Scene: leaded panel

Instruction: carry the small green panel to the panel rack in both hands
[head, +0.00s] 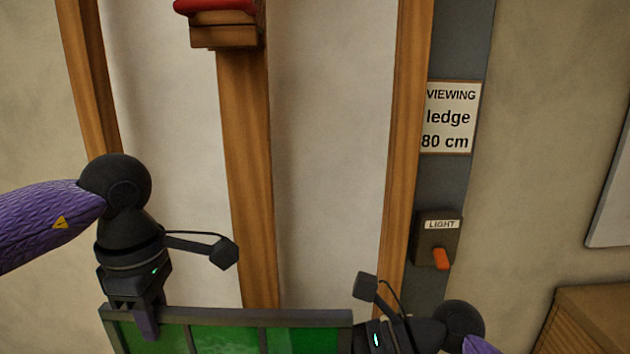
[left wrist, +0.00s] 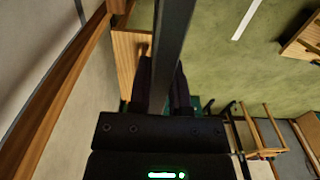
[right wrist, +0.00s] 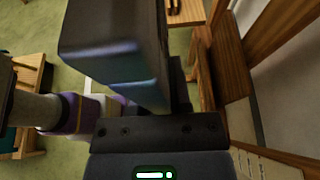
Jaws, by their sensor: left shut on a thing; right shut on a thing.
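The small green panel (head: 230,336) is at the bottom of the head view, with green glass in a dark frame. Its lower part is cut off by the picture's edge. My left gripper (head: 146,318) is shut on the top edge of the frame near its left end. In the left wrist view the frame (left wrist: 176,35) runs as a dark bar between the fingers (left wrist: 160,90). My right gripper (head: 358,338) is shut on the panel's right end; its fingertips are mostly hidden in the head view. I cannot pick out the panel rack with certainty.
Wooden posts (head: 248,180) stand against the pale wall ahead, one with a red-topped bracket (head: 222,25). A sign (head: 448,117) reads "VIEWING ledge 80 cm", above a light switch (head: 437,238). Wooden furniture (head: 590,320) stands at lower right. Green floor (left wrist: 225,50) shows in the left wrist view.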

